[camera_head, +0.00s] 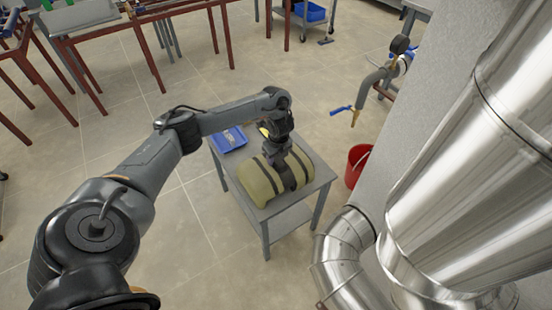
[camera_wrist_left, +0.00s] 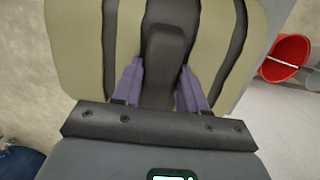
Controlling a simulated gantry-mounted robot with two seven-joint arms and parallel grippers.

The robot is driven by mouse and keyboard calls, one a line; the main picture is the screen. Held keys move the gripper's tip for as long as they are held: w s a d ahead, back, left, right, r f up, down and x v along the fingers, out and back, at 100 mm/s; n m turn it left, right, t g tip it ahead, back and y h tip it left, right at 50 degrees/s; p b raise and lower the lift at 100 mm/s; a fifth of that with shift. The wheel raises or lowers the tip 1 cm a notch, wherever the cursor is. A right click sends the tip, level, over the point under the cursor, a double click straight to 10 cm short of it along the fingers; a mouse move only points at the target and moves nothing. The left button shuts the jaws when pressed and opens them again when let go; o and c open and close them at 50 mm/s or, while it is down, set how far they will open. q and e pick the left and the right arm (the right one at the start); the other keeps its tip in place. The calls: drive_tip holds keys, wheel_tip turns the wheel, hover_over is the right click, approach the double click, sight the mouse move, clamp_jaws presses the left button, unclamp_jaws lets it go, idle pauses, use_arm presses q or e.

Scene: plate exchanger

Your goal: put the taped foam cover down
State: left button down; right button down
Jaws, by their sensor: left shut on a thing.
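The taped foam cover (camera_head: 260,183) is a pale yellow-green, rounded piece with dark bands across it. In the head view it is on top of a small grey table (camera_head: 311,186), at its front part. My left gripper (camera_head: 286,181) comes down on the cover from above. In the left wrist view the two purple fingers of the left gripper (camera_wrist_left: 160,88) are shut on a dark raised part between the bands of the cover (camera_wrist_left: 78,45). Whether the cover rests its full weight on the table cannot be told. My right gripper is not in view.
A blue bin (camera_head: 228,139) sits on the table's back left corner. A red bucket (camera_head: 357,163) stands on the floor right of the table. Large shiny pipes (camera_head: 345,250) and a grey wall bound the right side. Red-legged benches (camera_head: 150,60) stand at the back left.

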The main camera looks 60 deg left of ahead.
use_arm(q)
drive_tip(key=c, duration=0.6)
unclamp_jaws()
drive_tip(key=shift+f, duration=0.1)
